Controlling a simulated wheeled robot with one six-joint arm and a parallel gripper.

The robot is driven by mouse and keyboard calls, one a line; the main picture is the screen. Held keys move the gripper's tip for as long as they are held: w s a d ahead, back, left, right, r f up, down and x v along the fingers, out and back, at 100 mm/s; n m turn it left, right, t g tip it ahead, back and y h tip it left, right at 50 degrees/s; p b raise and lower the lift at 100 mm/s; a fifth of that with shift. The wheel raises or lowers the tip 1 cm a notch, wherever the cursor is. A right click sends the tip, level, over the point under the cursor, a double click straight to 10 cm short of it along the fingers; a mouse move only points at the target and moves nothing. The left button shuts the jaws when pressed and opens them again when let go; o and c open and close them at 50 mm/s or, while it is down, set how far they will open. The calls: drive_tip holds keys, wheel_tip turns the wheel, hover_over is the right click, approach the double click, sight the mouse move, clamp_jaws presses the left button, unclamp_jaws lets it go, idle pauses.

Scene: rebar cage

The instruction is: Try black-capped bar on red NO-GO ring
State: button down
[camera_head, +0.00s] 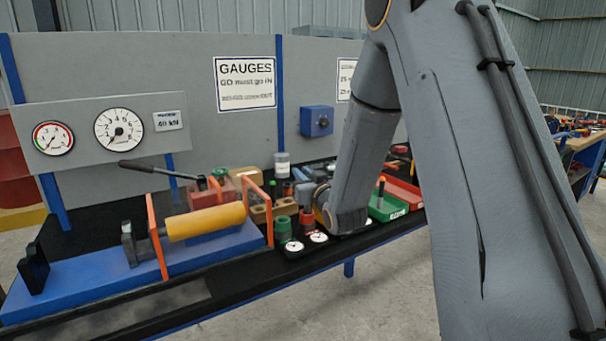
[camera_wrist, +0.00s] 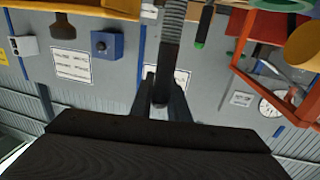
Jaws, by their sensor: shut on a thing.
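My gripper (camera_wrist: 160,108) is shut on a ribbed grey bar (camera_wrist: 177,14) in the wrist view. The part of the bar close to the jaws is black (camera_wrist: 166,70). The bar runs from the jaws to the top edge of that view, and its far end is out of sight. In the head view my wrist hides the jaws and the bar. A small dark red piece (camera_head: 306,220), perhaps the red NO-GO ring, stands on the bench just left of my wrist. A green cylinder (camera_head: 284,229) stands beside it. I cannot tell whether the bar touches either.
A blue press bed (camera_head: 100,272) with a yellow cylinder (camera_head: 206,221) and orange frames (camera_head: 156,236) fills the left of the bench. Green (camera_head: 388,208) and red (camera_head: 405,190) trays lie right of my wrist. A grey panel with a GAUGES sign (camera_head: 245,83) stands behind.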

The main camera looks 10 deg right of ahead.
drive_tip(key=shift+f+b, duration=1.05)
drive_tip(key=shift+f, duration=0.45)
drive_tip(key=c, duration=1.6)
unclamp_jaws()
drive_tip(key=shift+s, duration=0.1)
drive_tip(key=s, duration=0.2)
drive_tip(key=s+b, duration=0.1)
drive_tip(key=s, duration=0.2)
drive_tip(key=s+d, duration=0.1)
drive_tip(key=s, duration=0.1)
drive_tip(key=shift+s, duration=0.25)
drive_tip(key=shift+d, duration=0.1)
